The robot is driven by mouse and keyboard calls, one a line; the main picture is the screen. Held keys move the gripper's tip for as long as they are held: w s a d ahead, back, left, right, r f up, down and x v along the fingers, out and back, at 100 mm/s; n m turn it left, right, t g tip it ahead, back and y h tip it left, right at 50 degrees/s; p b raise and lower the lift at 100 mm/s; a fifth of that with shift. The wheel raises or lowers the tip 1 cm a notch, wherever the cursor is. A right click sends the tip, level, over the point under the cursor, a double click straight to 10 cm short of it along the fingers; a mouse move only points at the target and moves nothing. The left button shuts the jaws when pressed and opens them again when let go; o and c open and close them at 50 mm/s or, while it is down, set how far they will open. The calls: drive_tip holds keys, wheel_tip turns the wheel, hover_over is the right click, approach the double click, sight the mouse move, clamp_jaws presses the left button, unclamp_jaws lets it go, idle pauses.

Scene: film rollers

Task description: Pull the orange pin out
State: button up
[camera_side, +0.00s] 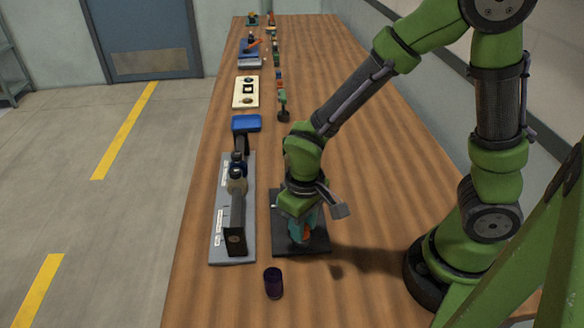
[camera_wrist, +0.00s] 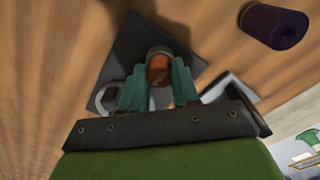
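The orange pin (camera_wrist: 159,70) has a dark rounded end and shows between the two teal fingers of my gripper (camera_wrist: 158,84) in the wrist view. The fingers lie against its left and right sides with no clear gap. In the side view my gripper (camera_side: 302,229) points down over the black base plate (camera_side: 317,244), and a bit of orange shows at the fingers. The black plate also shows under the pin in the wrist view (camera_wrist: 128,46). The pin's lower end and where it meets the plate are hidden.
A dark purple cylinder (camera_side: 273,283) stands in front of the plate; it also shows in the wrist view (camera_wrist: 276,27). A blue tray (camera_side: 246,123) and other items stand farther back.

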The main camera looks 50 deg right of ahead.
clamp_jaws()
drive_tip(key=shift+r, duration=0.9)
drive_tip(key=o, duration=0.6)
unclamp_jaws()
wheel_tip(320, 180, up, 17)
drive_tip(key=shift+f, duration=0.1)
